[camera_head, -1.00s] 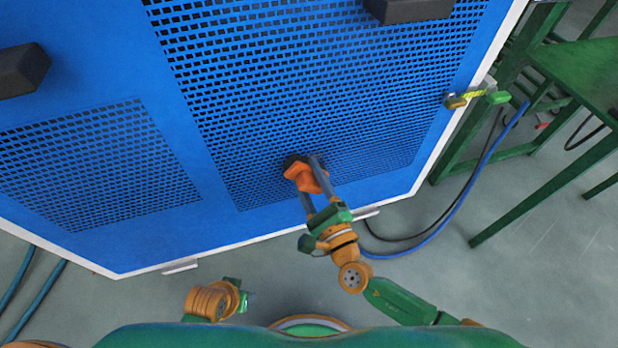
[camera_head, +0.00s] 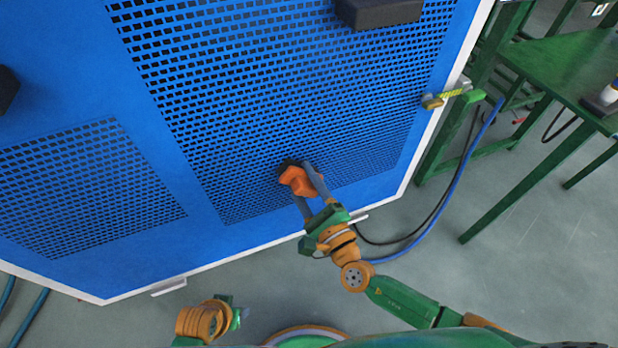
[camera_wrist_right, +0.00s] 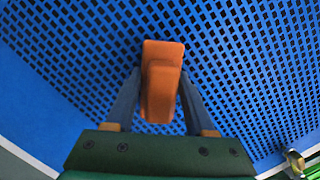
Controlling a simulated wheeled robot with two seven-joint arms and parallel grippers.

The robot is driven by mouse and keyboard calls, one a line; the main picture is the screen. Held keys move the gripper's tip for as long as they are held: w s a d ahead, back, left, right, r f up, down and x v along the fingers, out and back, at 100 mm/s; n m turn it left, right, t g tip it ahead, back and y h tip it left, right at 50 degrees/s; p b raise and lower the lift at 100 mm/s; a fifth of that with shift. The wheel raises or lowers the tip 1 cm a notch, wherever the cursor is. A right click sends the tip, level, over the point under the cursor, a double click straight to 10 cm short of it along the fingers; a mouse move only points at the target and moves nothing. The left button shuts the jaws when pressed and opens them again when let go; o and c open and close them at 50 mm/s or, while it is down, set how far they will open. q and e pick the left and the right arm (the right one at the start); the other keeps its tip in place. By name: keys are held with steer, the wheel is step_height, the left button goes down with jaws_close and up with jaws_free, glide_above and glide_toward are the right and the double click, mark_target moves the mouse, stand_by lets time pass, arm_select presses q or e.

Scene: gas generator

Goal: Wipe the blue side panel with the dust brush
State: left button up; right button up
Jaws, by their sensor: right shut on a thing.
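The blue side panel (camera_head: 190,228) of the generator, with perforated grilles, fills the upper left of the head view. The dust brush has an orange handle (camera_head: 297,181) and a dark end that lies at the lower part of the larger grille. My right gripper (camera_head: 308,180) is shut on the brush and holds it up to the panel. In the right wrist view the orange handle (camera_wrist_right: 161,85) stands between the two fingers, and its bristles are hidden. Whether they press on the panel I cannot tell. My left gripper (camera_head: 236,314) is low in the head view, away from the panel, its jaws unclear.
Black handles (camera_head: 380,12) stick out from the panel. A yellow and green valve fitting (camera_head: 450,97) sits at its right edge. Blue and black hoses (camera_head: 462,190) run on the floor. A green table (camera_head: 575,70) stands at right with a bottle on it.

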steer(key=shift+s+a+r, duration=0.1)
steer(key=shift+s+a, duration=0.15)
steer(key=shift+a, duration=0.8)
steer(key=shift+s, duration=0.1)
steer(key=shift+s+d, duration=0.1)
steer(key=shift+s, duration=0.25)
steer(key=v, duration=0.2)
steer(key=p+v, duration=0.1)
steer(key=v, duration=0.1)
steer(key=shift+s+r, duration=0.2)
steer(key=shift+s, duration=0.35)
steer(key=v, duration=0.3)
steer(key=shift+s+a+r+p, duration=0.1)
steer(key=shift+a+r+p, duration=0.15)
steer(key=shift+p, duration=0.15)
